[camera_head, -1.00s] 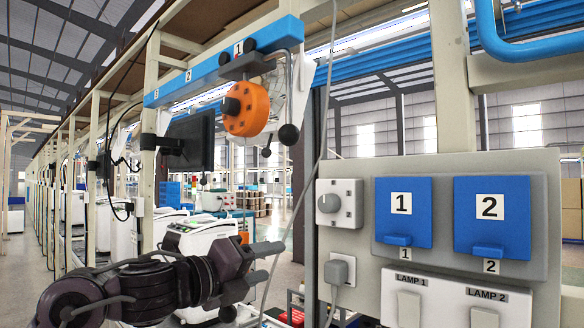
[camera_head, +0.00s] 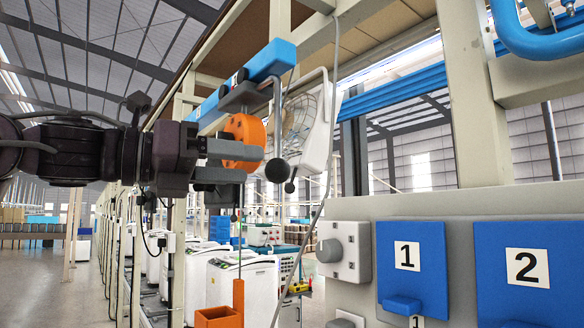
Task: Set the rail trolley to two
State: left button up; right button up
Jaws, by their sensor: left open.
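The blue rail (camera_head: 270,60) runs overhead, from the upper right back toward the left. The rail trolley hangs under its near end: a dark carriage (camera_head: 240,97) with an orange drum (camera_head: 243,130) and a thin rod ending in a black ball (camera_head: 277,170). The number labels on the rail are mostly hidden or too small to read. My left gripper (camera_head: 252,165) is open and empty, pointing right. Its fingers overlap the lower part of the orange drum in the head view; I cannot tell whether they touch it. My right gripper is not in view.
A grey panel (camera_head: 365,290) at the lower right carries a knob (camera_head: 342,251) and blue covers marked 1 (camera_head: 411,262) and 2 (camera_head: 532,275). A white fan (camera_head: 312,125) sits right behind the trolley. Posts and white machines (camera_head: 242,285) stand behind.

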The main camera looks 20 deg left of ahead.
aim_at(278, 169)
pick_arm(q)
jog(key=p+x, duration=0.2)
jog(key=x, duration=0.4)
jog(key=shift+w, duration=0.15)
jog(key=shift+w+d+p, duration=0.15)
jog(key=shift+d+p, duration=0.1)
jog(key=shift+p, duration=0.1)
jog(key=shift+f, duration=0.1)
jog(key=shift+a, duration=0.1)
grip_shut()
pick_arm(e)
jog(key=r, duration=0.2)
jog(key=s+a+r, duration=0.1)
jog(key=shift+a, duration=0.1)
